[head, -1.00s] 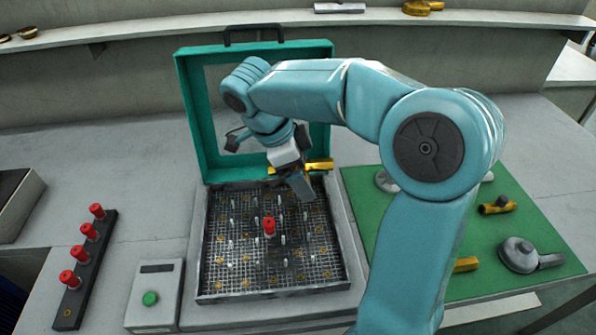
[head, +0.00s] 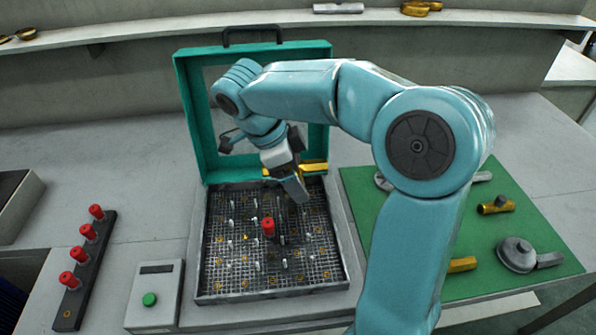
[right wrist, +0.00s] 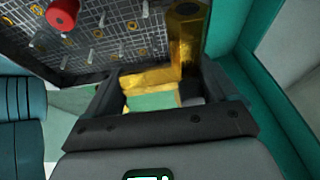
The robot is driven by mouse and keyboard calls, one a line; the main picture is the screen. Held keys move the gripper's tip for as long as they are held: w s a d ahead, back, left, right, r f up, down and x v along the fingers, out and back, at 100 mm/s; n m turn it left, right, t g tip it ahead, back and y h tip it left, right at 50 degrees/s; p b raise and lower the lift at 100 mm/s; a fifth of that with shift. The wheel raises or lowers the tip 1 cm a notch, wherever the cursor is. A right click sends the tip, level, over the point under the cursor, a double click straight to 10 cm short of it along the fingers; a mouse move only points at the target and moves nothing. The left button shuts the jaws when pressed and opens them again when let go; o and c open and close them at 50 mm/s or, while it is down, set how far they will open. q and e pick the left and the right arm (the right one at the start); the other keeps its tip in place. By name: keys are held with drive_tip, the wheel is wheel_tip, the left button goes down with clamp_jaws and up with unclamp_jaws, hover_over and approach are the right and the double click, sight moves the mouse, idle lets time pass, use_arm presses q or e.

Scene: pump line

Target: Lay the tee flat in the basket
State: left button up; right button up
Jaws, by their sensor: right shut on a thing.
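The brass tee (head: 312,168) is held by my right gripper (head: 294,184) over the back right part of the basket (head: 325,284). In the right wrist view the tee (right wrist: 150,78) sits between the two dark fingers of the gripper (right wrist: 163,98), and a brass tube end (right wrist: 188,38) points away toward the basket's back side. The gripper hides part of the tee in the head view. I cannot tell whether the tee touches the mesh. My left gripper is out of view.
A red-topped peg (head: 268,228) stands mid-basket among small pins and brass rings. The raised green lid (head: 190,120) stands close behind the gripper. A rack of red pegs (head: 72,300) and a green-button box (head: 153,295) are left; a green mat (head: 540,245) with fittings is right.

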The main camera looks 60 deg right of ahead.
drive_tip(key=shift+w+a+p, duration=0.7)
drive_tip(key=shift+w+a, duration=1.15)
drive_tip(key=shift+w, duration=0.2)
idle(0.5)
drive_tip(key=shift+w+a+p, duration=0.9)
drive_tip(key=shift+w+a, duration=0.95)
drive_tip(key=shift+w, duration=0.25)
idle(0.5)
idle(0.9)
drive_tip(key=shift+f, duration=0.2)
